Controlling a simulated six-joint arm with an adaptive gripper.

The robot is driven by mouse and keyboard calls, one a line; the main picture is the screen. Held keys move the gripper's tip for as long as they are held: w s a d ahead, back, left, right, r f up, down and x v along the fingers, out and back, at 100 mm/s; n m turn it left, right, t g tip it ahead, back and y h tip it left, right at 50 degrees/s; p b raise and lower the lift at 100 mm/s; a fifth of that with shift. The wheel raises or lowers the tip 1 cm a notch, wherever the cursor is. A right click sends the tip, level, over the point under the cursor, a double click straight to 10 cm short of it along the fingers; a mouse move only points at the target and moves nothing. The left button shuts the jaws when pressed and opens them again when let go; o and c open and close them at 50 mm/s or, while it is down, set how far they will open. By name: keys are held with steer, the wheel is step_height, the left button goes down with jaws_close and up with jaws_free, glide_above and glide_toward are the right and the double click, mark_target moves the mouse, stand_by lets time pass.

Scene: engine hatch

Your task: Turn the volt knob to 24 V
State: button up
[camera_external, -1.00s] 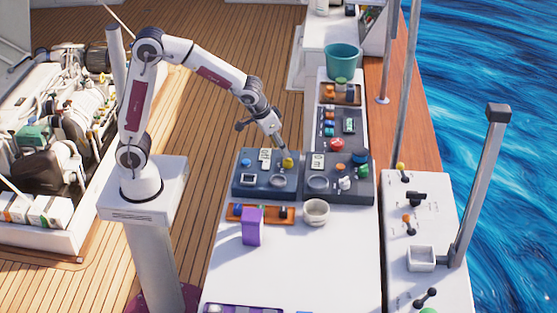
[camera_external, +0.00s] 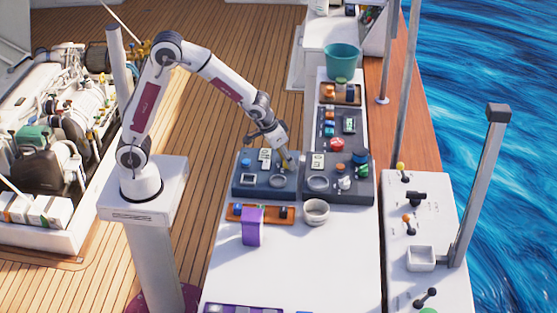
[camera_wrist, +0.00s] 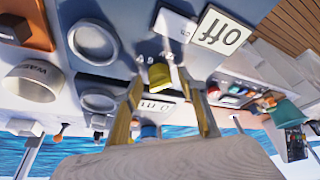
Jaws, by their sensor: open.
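A yellow knob (camera_wrist: 160,77) stands on the dark blue-grey panel, seen in the wrist view with small markings beside it that are too small to read surely. I take it to be the volt knob. My gripper (camera_wrist: 163,108) is open, with one finger on each side of the knob in the picture; I cannot tell whether they touch it. In the external view my gripper (camera_external: 288,163) is low over the left control panel (camera_external: 250,188) and mostly hides the knob. The knob's pointer direction is not clear.
A card reading "Off" (camera_wrist: 222,31) sits near the knob, upside down in the wrist view. Round rings, a blue knob (camera_external: 246,161) and a second panel (camera_external: 350,196) are close by. A white cup (camera_external: 316,211) and a purple object (camera_external: 252,227) stand in front.

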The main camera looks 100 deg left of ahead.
steer(key=c, duration=1.1)
steer(key=shift+a+m+t+h, duration=0.1)
steer(key=shift+m+t+h, duration=0.35)
steer(key=shift+m, duration=1.15)
steer(key=o, duration=1.1)
steer(key=shift+s+r, duration=0.1)
steer(key=shift+r, duration=0.1)
steer(key=v, duration=1.1)
steer(key=shift+r, duration=0.35)
